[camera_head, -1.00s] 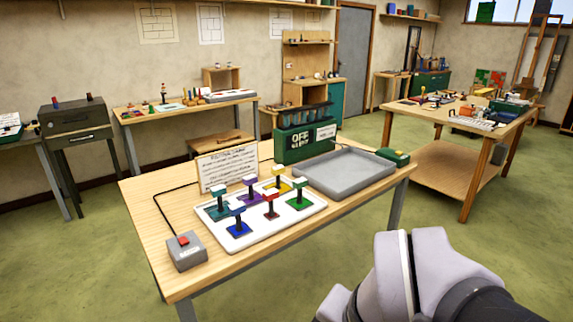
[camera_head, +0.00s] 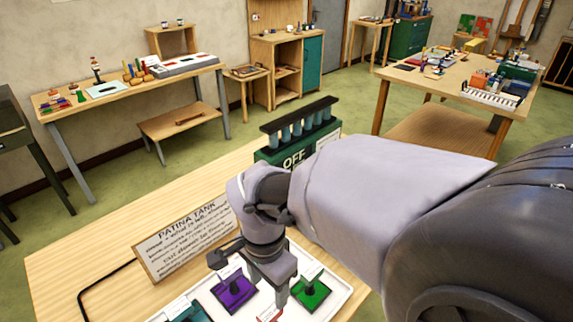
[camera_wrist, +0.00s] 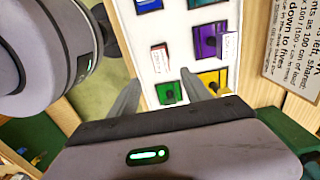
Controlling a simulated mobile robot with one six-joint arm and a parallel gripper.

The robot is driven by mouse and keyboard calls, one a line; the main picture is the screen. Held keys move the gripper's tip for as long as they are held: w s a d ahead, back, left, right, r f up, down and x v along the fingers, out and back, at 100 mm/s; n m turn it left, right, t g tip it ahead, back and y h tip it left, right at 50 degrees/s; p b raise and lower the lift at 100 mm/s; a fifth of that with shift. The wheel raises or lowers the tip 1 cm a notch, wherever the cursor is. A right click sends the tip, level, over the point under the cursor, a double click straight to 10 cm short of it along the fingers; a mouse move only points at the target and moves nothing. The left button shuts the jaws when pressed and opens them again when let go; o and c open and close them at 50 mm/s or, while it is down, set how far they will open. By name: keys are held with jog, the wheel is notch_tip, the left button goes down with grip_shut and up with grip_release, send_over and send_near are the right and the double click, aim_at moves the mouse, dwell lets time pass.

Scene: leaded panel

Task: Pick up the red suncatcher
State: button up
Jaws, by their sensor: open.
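The red suncatcher (camera_wrist: 160,62) stands on the white tray (camera_wrist: 174,30) in the wrist view, with a white tag on top. In the head view only a bit of its red edge and tag (camera_head: 270,314) shows at the bottom, the rest hidden by my gripper or cut off. My gripper (camera_wrist: 160,77) is open and empty above the tray. In the wrist view the red suncatcher shows just beyond and between the fingertips; no contact is visible. It also shows over the tray in the head view (camera_head: 250,282).
Green (camera_wrist: 170,93), yellow (camera_wrist: 207,82), purple (camera_wrist: 207,42) and blue (camera_wrist: 148,4) suncatchers stand close around the red one. A sign reading PATINA TANK (camera_head: 185,238) stands behind the tray. A green box with a rack (camera_head: 298,148) stands at the table's back.

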aim_at(270, 312)
notch_tip(270, 312, down, 12)
jog(key=b, duration=0.4)
jog(key=shift+a, duration=0.1)
jog(key=shift+r, duration=0.15)
jog(key=shift+c, duration=0.3)
grip_shut()
